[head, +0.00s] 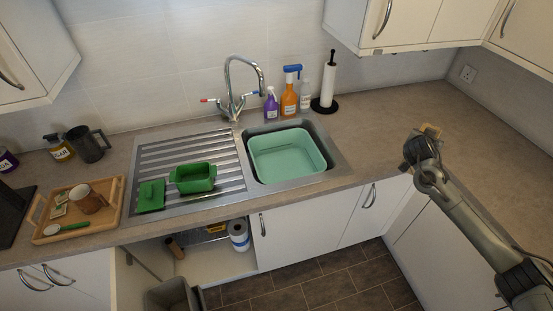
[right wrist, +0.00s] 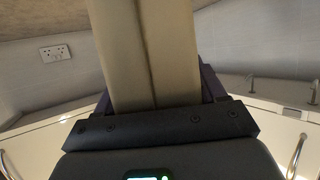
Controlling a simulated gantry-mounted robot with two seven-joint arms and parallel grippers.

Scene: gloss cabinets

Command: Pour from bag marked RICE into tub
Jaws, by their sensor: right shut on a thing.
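My right gripper (head: 424,143) is shut on a tan, seamed thing (right wrist: 150,50) that looks like a paper bag. It fills the middle of the right wrist view, and no RICE lettering shows on the side I see. In the head view only a small tan piece (head: 432,130) shows at the gripper, above the right-hand counter. A pale green tub (head: 288,152) sits in the sink bowl, well to the left of my right gripper. It looks empty. My left gripper is not in view.
A green dish (head: 195,178) and a green lid (head: 151,196) lie on the drainer. The tap (head: 231,85), spray bottles (head: 289,95) and paper-towel stand (head: 327,85) are behind the tub. A tray (head: 108,217) holds a mug. The counter right of the sink is mostly clear.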

